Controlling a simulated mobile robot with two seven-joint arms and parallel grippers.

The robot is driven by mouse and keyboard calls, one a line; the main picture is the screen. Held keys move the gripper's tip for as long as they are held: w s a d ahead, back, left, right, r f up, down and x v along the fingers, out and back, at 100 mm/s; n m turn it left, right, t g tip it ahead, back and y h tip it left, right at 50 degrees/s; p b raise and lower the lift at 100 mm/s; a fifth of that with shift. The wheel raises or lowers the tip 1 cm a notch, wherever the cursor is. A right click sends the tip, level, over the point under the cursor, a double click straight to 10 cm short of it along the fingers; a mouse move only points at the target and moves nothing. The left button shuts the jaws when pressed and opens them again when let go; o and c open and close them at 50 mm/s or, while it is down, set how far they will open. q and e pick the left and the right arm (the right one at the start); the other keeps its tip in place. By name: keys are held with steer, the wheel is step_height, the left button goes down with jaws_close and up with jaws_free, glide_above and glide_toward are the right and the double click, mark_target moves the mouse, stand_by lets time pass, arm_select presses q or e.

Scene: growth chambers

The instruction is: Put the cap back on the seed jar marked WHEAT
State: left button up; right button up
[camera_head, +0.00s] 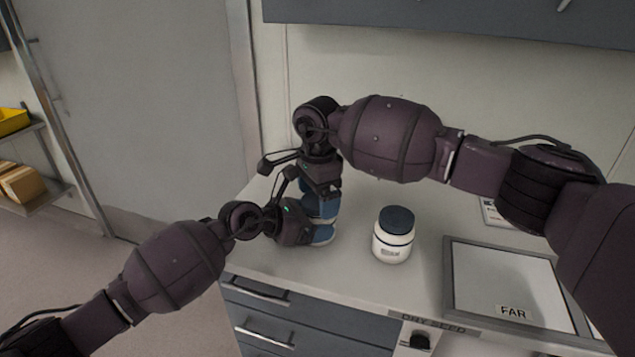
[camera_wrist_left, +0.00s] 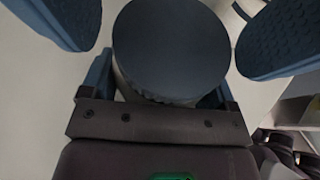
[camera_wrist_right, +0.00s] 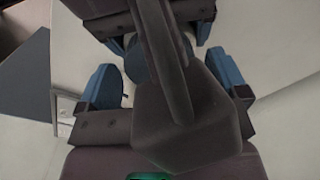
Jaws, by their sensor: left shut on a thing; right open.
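A dark round cap (camera_wrist_left: 170,45) with a ribbed side fills the middle of the left wrist view, seen from above. My left gripper (camera_head: 322,225) is shut below this cap on what appears to be the jar; the jar body is hidden by the cap and grippers. My right gripper (camera_head: 321,205) is open, coming down from above, with its blue fingers apart on both sides of the cap. No WHEAT marking is readable.
A second white jar (camera_head: 391,249) with a dark blue cap stands right of the grippers, its label too small to read. A grey-framed tray marked FAR (camera_head: 453,275) lies further right. Drawers (camera_head: 265,325) are under the counter. Counter between grippers and second jar is clear.

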steer(key=shift+f, duration=0.2)
steer(key=shift+c, duration=0.4)
steer(key=c, duration=0.9)
steer(key=shift+o, duration=0.2)
steer(key=shift+m, duration=1.7)
steer(key=o, duration=1)
steer(key=shift+o, duration=0.5)
steer(key=shift+r, duration=2.25)
